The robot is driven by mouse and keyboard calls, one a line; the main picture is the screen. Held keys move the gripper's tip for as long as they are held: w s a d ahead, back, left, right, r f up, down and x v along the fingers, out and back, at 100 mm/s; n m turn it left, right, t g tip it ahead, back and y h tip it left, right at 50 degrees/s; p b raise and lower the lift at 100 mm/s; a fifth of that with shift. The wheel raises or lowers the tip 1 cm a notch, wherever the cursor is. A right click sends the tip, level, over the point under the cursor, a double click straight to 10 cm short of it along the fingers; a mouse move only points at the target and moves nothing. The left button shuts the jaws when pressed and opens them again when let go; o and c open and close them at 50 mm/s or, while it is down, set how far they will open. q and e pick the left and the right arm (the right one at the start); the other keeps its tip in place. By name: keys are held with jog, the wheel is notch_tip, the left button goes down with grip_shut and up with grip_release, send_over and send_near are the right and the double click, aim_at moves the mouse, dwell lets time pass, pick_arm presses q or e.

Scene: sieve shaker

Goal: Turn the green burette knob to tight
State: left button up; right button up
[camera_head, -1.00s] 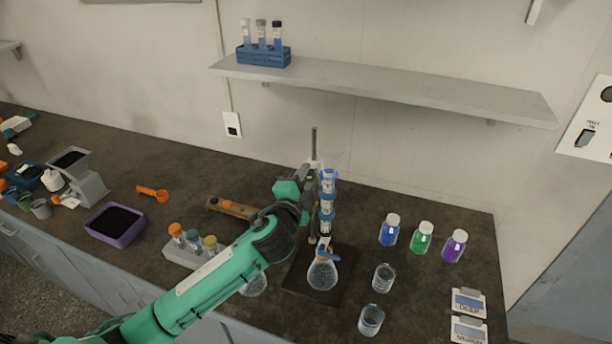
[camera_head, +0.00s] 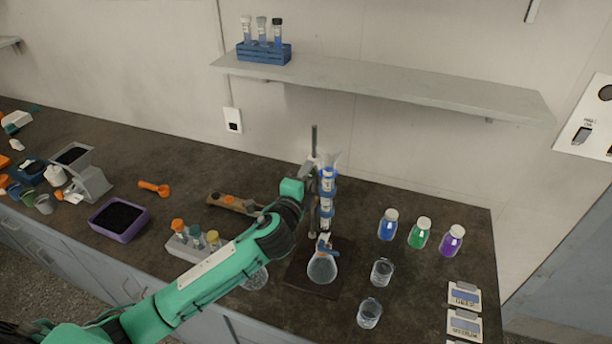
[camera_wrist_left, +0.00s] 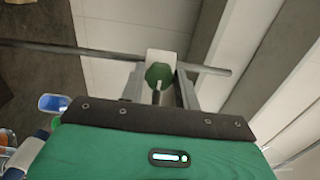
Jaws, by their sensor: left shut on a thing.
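The green burette knob (camera_wrist_left: 158,72) sits between the two fingers of my left gripper (camera_wrist_left: 159,88) in the left wrist view. The gripper is shut on it. In the head view the knob and fingertips cannot be made out, and the green gripper body is just left of the burette (camera_head: 327,182). The burette has blue bands and stands upright beside a thin metal stand rod (camera_head: 314,140). My right gripper is not in view.
Two empty beakers (camera_head: 382,271) (camera_head: 369,313) and blue, green and purple jars (camera_head: 421,234) stand to the right. A rack of orange- and yellow-capped vials (camera_head: 192,243) is close to my left arm. A wall shelf (camera_head: 400,92) hangs behind.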

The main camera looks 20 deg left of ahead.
pick_arm(q)
jog(key=shift+f, duration=0.1)
jog(key=o, duration=1)
jog(key=shift+c, duration=0.2)
jog(key=s+b, duration=0.5)
jog(key=s, duration=0.8)
jog(key=shift+s+a, duration=0.2)
jog(key=shift+s, duration=0.2)
